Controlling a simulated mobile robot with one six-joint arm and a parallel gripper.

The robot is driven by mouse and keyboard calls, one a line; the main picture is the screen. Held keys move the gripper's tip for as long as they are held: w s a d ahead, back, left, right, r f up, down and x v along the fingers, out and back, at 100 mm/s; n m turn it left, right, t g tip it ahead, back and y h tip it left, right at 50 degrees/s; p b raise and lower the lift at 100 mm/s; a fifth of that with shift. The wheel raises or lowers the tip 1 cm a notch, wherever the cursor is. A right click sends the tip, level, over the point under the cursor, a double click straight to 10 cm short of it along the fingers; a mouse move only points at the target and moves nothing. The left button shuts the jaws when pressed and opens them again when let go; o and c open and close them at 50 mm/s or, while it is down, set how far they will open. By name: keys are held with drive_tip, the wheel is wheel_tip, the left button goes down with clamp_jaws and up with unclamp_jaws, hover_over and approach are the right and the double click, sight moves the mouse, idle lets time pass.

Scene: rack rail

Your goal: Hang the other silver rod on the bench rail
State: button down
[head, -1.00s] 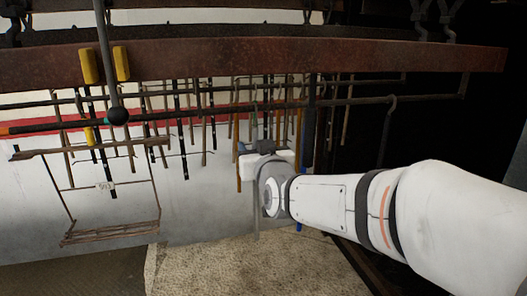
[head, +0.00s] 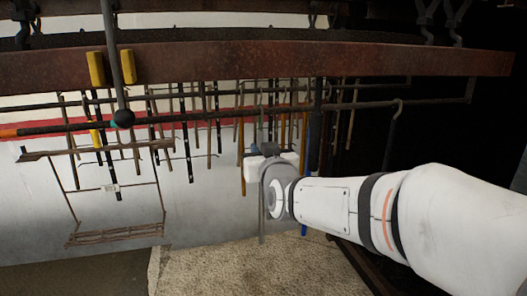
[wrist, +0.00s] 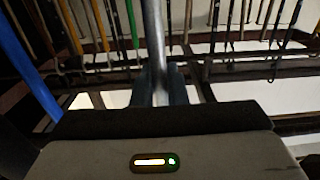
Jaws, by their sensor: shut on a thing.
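My gripper (head: 267,151) is shut on a silver rod (head: 262,225), which hangs roughly upright through it with its lower end below the jaws. A thin hook-like top shows above the gripper, close to the rail. In the wrist view the silver rod (wrist: 153,35) runs up from between my two dark fingers (wrist: 161,88). The long dark rail (head: 210,116) crosses in front of the hanging rods, just above my gripper. I cannot tell whether the hook touches the rail. My wrist hides part of the rod.
Several thin rods hang left of my gripper, including a black one (head: 190,160). A blue rod (head: 305,215) is close on the right; it also shows in the wrist view (wrist: 25,65). A hooked dark rod (head: 390,140) hangs farther right. A rusty beam (head: 250,68) spans above.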

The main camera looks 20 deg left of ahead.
sight(261, 141)
drive_tip(key=shift+r, duration=0.2)
idle(0.5)
drive_tip(key=shift+s+d+r, duration=0.1)
drive_tip(key=shift+s+r, duration=0.1)
drive_tip(key=shift+r, duration=0.35)
drive_tip(key=shift+s+d+r, duration=0.25)
drive_tip(key=shift+s+r, duration=0.2)
drive_tip(key=shift+r, duration=0.2)
